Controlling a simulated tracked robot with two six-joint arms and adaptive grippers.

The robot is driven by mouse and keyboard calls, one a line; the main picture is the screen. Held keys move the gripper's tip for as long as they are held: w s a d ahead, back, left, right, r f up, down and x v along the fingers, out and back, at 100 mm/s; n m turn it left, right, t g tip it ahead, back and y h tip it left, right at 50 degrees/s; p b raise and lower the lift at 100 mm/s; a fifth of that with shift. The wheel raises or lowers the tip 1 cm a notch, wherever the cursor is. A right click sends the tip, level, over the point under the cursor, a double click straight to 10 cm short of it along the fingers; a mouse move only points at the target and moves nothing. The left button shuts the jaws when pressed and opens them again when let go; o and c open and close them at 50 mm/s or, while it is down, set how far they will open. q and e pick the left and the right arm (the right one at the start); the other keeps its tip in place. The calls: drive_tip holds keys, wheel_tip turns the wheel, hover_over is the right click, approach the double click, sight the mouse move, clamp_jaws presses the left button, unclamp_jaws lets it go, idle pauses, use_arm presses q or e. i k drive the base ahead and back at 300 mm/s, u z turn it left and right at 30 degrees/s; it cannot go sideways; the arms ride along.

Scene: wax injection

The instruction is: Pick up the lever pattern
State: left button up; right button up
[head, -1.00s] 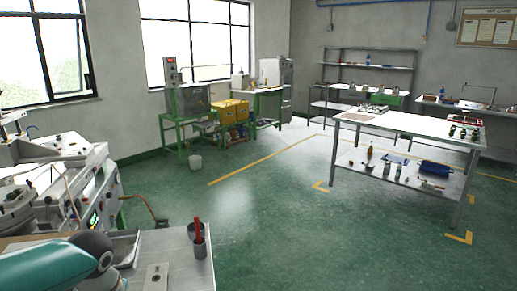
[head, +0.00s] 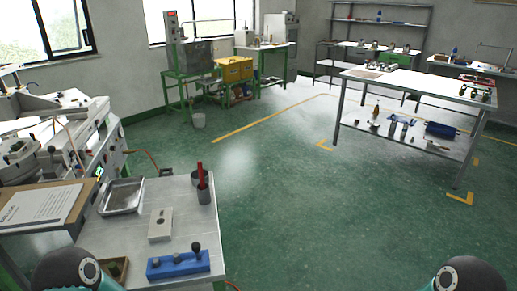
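I cannot make out a lever pattern for certain in the head view. A small brown box (head: 113,268) with unclear contents sits at the front, partly behind my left arm. Only rounded dark joints of my two arms show at the bottom left and bottom right. Neither gripper is in view.
A metal tray (head: 122,196), a grey cup (head: 204,194) with a red-handled tool and a printed sheet (head: 42,204) are on or beside the near table. A large bench (head: 415,120) holding several small items stands at right. The green floor (head: 320,220) between is clear.

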sight(15, 148)
drive_tip(key=z, duration=1.3)
drive_tip(key=i, duration=0.1)
drive_tip(key=u, duration=2.8)
drive_tip(key=k, duration=0.8)
drive_tip(key=u, duration=0.15)
drive_tip(key=i, duration=0.8)
drive_tip(key=z, duration=0.05)
